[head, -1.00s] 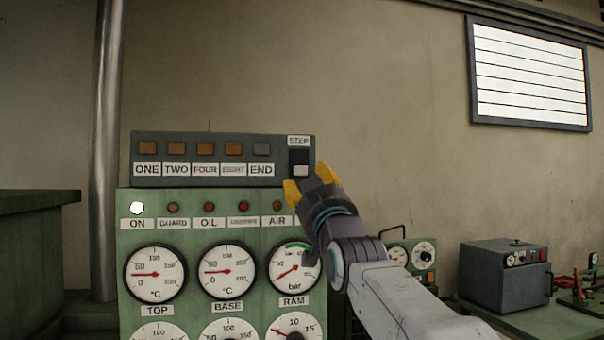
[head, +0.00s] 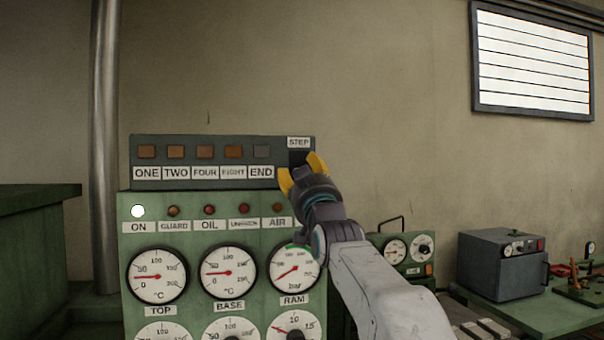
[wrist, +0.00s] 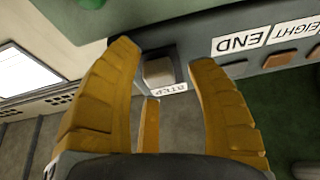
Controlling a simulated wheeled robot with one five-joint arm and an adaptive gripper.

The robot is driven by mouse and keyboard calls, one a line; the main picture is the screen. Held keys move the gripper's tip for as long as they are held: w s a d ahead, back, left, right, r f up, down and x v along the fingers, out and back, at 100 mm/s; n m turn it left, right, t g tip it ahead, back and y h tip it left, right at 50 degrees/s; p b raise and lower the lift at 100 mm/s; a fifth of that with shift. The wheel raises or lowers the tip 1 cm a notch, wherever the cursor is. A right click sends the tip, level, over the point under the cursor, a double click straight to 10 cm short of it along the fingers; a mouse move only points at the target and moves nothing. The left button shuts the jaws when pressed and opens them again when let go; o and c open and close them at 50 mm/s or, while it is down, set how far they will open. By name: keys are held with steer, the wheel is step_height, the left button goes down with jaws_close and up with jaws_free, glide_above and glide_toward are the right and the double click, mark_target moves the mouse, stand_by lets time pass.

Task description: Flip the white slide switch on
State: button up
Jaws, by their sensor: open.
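The white slide switch (wrist: 158,72) shows in the wrist view as a pale block in a dark slot, beside the STEP label (wrist: 168,89). It lies between the tips of my yellow gripper fingers, and no contact is visible. In the head view my gripper (head: 300,172) is open in front of the STEP slot (head: 299,157) at the right end of the dark control box (head: 215,184). There the fingers hide the switch knob, and only the dark upper part of the slot shows under the STEP label (head: 299,142).
Square buttons (head: 205,151) line the box to the left of the slot. Below stands a green panel (head: 190,235) with lamps and round gauges. A grey box (head: 503,264) and a smaller gauge unit (head: 409,252) stand at right.

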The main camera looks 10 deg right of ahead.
mark_target(299, 151)
steer(key=shift+o, duration=0.2)
jaws_close()
step_height(299, 151, up, 4)
steer(key=p, duration=0.3)
steer(key=shift+f, duration=0.15)
steer(key=shift+s, duration=0.15)
steer(key=shift+c, duration=1.1)
jaws_free()
steer(key=shift+a, duration=0.1)
steer(key=shift+o, duration=0.8)
